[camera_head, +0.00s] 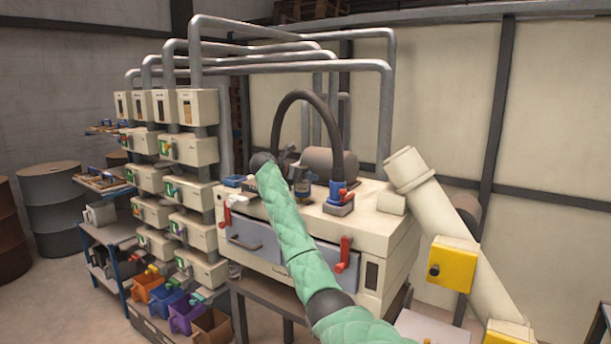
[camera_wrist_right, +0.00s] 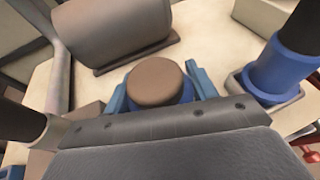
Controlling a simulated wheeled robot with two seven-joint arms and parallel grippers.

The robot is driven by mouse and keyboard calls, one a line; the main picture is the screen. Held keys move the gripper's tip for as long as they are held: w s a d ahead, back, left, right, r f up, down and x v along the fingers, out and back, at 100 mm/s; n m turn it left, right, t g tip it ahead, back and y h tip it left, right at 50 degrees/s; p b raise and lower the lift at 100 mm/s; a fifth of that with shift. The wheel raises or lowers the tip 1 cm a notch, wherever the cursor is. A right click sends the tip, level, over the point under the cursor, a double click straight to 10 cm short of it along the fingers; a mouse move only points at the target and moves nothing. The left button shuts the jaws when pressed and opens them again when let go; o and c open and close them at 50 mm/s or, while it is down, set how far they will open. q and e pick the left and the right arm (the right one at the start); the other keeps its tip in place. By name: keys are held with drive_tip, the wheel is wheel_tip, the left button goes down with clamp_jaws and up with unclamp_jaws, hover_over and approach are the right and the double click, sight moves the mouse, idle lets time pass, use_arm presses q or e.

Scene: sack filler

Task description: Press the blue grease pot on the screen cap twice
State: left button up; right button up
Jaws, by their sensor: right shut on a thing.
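My right gripper (camera_head: 302,187) is above the top of the cream machine, at the end of the green-sleeved arm. In the right wrist view its blue fingers (camera_wrist_right: 160,92) are closed around a round pot with a brown top (camera_wrist_right: 155,82) and a blue body, which looks like the blue grease pot. The pot's underside is hidden, so I cannot tell whether it touches anything below. I cannot pick out the screen cap with certainty. My left gripper is not in view.
A brownish cylinder (camera_head: 331,162) lies behind. A small blue tray (camera_head: 234,181) sits at the machine's left end. A cream pipe (camera_head: 455,225) slopes down at right.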

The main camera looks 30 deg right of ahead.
drive_tip(key=shift+f, duration=0.35)
idle(0.3)
drive_tip(key=shift+r, duration=0.1)
drive_tip(key=shift+r+p, duration=0.8)
drive_tip(key=shift+p, duration=0.3)
drive_tip(key=shift+f+p, duration=0.35)
drive_tip(key=shift+f, duration=0.55)
idle(0.9)
drive_tip(key=shift+r, duration=0.1)
drive_tip(key=shift+r+p, duration=0.8)
drive_tip(key=shift+p, duration=0.15)
drive_tip(key=shift+r, duration=0.1)
